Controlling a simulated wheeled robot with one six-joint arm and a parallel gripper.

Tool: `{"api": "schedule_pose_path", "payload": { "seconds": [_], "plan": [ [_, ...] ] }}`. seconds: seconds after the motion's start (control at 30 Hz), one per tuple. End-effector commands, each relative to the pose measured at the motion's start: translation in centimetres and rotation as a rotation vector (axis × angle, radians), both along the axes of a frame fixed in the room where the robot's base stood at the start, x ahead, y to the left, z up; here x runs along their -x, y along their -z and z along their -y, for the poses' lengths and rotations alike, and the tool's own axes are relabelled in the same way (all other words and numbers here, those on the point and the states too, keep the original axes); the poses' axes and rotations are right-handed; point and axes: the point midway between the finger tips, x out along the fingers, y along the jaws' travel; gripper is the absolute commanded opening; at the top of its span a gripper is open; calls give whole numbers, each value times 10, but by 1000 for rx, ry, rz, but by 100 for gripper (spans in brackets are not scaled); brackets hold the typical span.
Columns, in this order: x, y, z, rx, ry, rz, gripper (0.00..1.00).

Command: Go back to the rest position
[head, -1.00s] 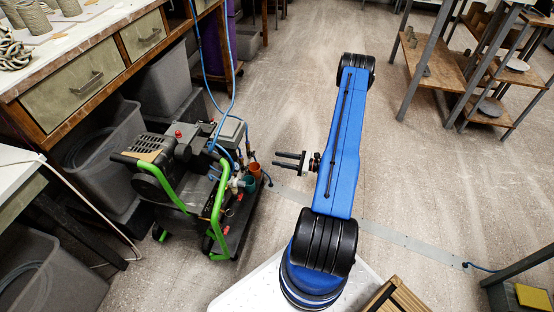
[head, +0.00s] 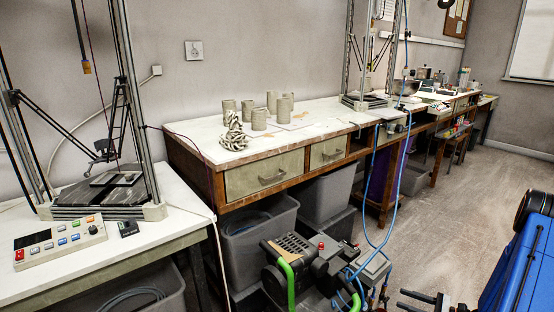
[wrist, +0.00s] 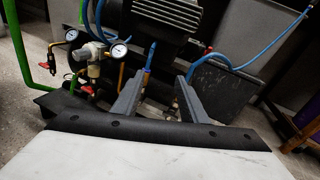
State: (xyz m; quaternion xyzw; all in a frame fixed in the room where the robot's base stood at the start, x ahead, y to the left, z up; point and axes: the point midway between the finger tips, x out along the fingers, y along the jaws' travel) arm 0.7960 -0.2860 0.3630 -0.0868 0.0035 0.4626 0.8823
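My gripper (head: 402,299) shows at the bottom edge of the head view, to the right of the compressor, with its blue arm link at the lower right corner. In the wrist view, the two grey fingers of my gripper (wrist: 161,77) stand apart with nothing between them. The gripper is open and empty. Most of the arm is outside the head view.
The compressor (head: 307,262) with a green frame stands on the floor near my gripper; its gauges (wrist: 120,51) and blue hoses show in the wrist view. A workbench (head: 180,168) with clay cups runs along the wall. Open floor (head: 470,205) lies at the right.

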Motion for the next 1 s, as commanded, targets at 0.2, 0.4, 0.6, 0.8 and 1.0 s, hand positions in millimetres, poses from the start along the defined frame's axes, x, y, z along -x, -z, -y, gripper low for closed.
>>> {"api": "schedule_pose_path", "payload": {
  "seconds": [0.2,0.4,0.6,0.8,1.0],
  "plan": [
    [1,-61,-39,118,-170,43,39],
    [10,-109,-74,229,-316,80,39],
    [26,-152,-107,347,-457,122,39],
    [47,-191,-138,472,-590,168,39],
    [72,-225,-164,601,-716,218,39]
  ]
}}
